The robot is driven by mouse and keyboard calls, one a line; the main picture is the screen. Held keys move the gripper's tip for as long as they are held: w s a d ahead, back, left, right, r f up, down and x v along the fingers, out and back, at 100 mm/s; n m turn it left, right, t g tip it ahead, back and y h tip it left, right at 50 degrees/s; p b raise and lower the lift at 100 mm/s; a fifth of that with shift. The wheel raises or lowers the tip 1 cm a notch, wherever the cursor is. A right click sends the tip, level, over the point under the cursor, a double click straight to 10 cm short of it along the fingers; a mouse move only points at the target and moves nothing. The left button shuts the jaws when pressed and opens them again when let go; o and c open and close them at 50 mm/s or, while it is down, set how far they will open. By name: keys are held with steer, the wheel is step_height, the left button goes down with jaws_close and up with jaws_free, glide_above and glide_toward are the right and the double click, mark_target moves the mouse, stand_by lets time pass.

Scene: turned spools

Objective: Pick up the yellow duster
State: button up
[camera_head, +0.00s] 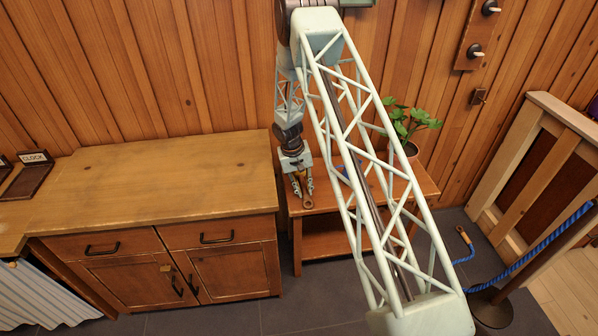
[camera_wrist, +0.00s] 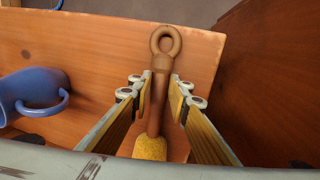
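The yellow duster shows in the wrist view with its yellow head (camera_wrist: 150,147) at the bottom and its brown handle (camera_wrist: 157,90) ending in a ring at the top. It lies on the small wooden table (camera_wrist: 90,50). My gripper (camera_wrist: 161,92) has its two fingers on either side of the handle, with narrow gaps showing between pads and handle. It is open. In the head view my gripper (camera_head: 300,180) is low over the left part of the small table, with the duster's ring end (camera_head: 307,203) showing below it. The duster's head is hidden there.
A potted plant (camera_head: 408,125) is at the table's back right. A larger wooden cabinet (camera_head: 160,180) stands close on the left. A blue rope (camera_head: 530,255) hangs at the right.

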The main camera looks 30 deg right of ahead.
steer(key=shift+c, duration=0.5)
steer(key=c, duration=0.4)
steer(key=shift+r, duration=0.2)
steer(key=shift+r+p, duration=0.3)
steer(key=shift+r, duration=1.2)
steer(key=shift+s+r, duration=0.1)
steer(key=shift+s, duration=0.1)
steer(key=s+a, duration=0.1)
steer(key=s, duration=0.4)
steer(key=s+a+r+b, duration=0.1)
steer(key=s+a, duration=0.1)
steer(key=s, duration=0.3)
steer(key=s+a+b, duration=0.1)
steer(key=s, duration=0.4)
steer(key=shift+a+r, duration=0.2)
steer(key=shift+w+r, duration=0.1)
steer(key=shift+r, duration=0.05)
